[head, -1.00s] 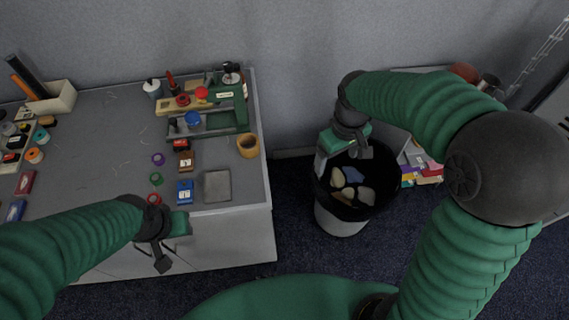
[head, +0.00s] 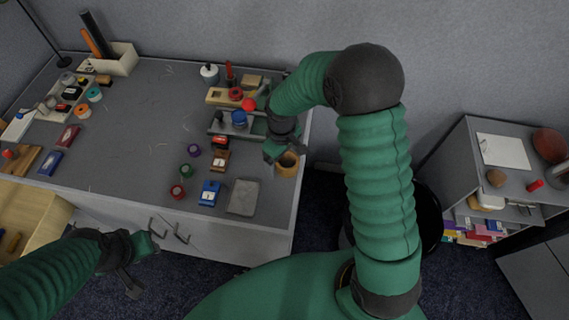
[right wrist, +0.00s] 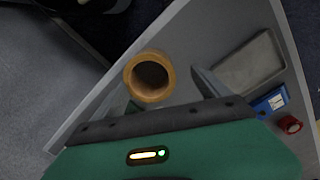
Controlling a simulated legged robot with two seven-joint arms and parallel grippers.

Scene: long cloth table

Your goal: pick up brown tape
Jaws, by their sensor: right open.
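The brown tape (head: 286,172) is a short upright ring near the right edge of the grey table (head: 130,120). In the right wrist view the tape (right wrist: 149,97) shows from above with its dark hole, ahead of the jaws and roughly between the two fingers. My right gripper (head: 273,153) is open and empty, just above and beside the tape; whether a finger touches it I cannot tell. My left gripper (head: 145,267) is off the table's front edge with its fingers apart and nothing between them.
A grey flat block (head: 243,197), a blue stapler-like box (head: 209,192) and small tape rolls (head: 186,170) lie left of the brown tape. A rack with tools (head: 235,122) stands behind. A dark bin (head: 430,215) is on the floor, partly hidden by my right arm.

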